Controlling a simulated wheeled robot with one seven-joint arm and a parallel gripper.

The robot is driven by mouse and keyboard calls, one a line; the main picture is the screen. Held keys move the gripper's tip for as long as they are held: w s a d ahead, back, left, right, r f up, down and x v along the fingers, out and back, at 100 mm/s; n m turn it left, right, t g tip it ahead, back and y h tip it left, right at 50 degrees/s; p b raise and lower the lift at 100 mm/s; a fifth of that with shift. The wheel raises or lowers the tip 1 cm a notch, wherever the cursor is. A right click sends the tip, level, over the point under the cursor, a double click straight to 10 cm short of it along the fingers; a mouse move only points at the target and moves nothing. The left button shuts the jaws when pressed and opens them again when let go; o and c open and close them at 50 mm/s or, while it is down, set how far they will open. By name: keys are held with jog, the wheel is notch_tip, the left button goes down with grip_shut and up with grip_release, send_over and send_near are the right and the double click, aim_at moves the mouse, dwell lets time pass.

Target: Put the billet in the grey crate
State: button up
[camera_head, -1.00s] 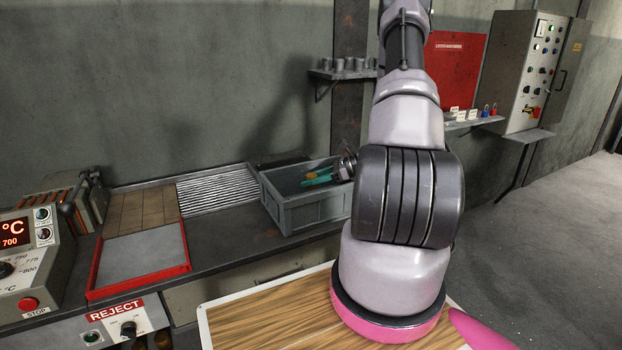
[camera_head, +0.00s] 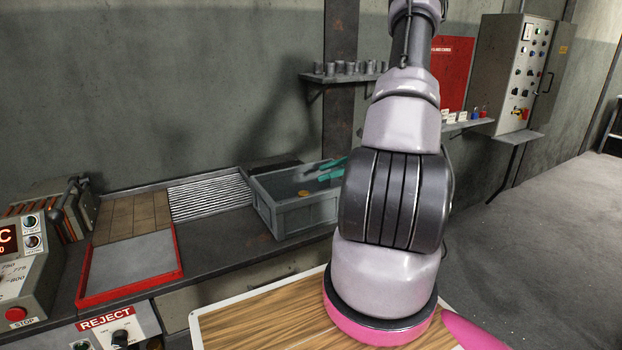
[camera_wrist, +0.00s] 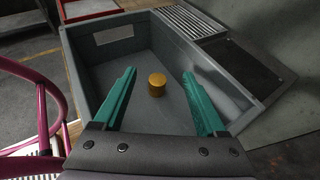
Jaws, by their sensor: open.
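The billet (camera_wrist: 157,84) is a short golden-orange cylinder. It sits on the floor of the grey crate, seen from above in the wrist view; in the head view the billet (camera_head: 304,193) shows small inside the crate. The grey crate (camera_head: 290,219) stands on the dark bench; its wall (camera_wrist: 78,64) also shows in the wrist view. My gripper (camera_wrist: 160,74) has two green fingers spread wide apart, with nothing between them touching. In the head view my gripper (camera_head: 330,168) is above the crate's right part, partly hidden by my arm.
Left of the crate lie a ribbed metal rack (camera_head: 210,194), a tiled brown area (camera_head: 128,215) and a red-rimmed tray (camera_head: 130,264). A shelf with several small grey cylinders (camera_head: 345,70) is on the wall behind. A wood-topped surface (camera_head: 262,318) is in front.

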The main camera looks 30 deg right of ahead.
jog(key=s+a+r+n+g+h, duration=0.25)
jog(key=a+r+n, duration=0.35)
jog(key=r, duration=0.4)
jog(key=s+a+r+n+g+h, duration=0.2)
jog(key=s+a+r+n+g, duration=0.25)
jog(key=r, duration=0.45)
jog(key=s+a+r+n+t+h, duration=0.5)
jog(key=s+a+r+n+t, duration=0.2)
jog(key=s+a+r+n, duration=0.2)
notch_tip(320, 180, up, 3)
jog(key=s, duration=0.2)
jog(key=shift+s+r+n, duration=0.2)
jog(key=shift+s+n, duration=0.15)
